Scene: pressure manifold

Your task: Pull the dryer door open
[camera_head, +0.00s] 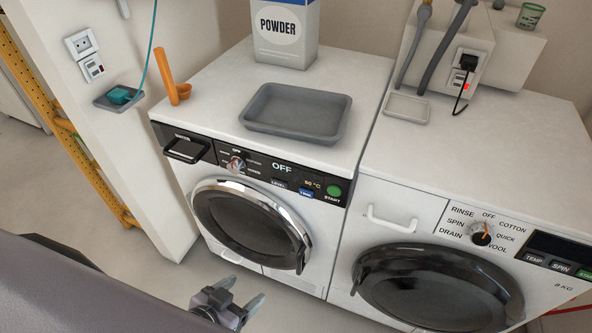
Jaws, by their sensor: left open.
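The dryer (318,240) is the left white machine, with a dark control panel and a display reading OFF. Its round door (240,226) has a chrome ring and dark glass, and looks shut. A dark handle (301,259) sits at the door's right edge. My left gripper (247,290) is open and empty, in front of the dryer and below the door in the picture. It appears apart from the handle; its exact distance is hard to tell. My right gripper is not in view.
A washer (372,241) with a dark round door stands close on the right. A grey tray (296,138) and a powder box (285,30) stand on the dryer. A wall (140,170) with a socket is at left, beside a yellow ladder (85,160). The floor ahead is clear.

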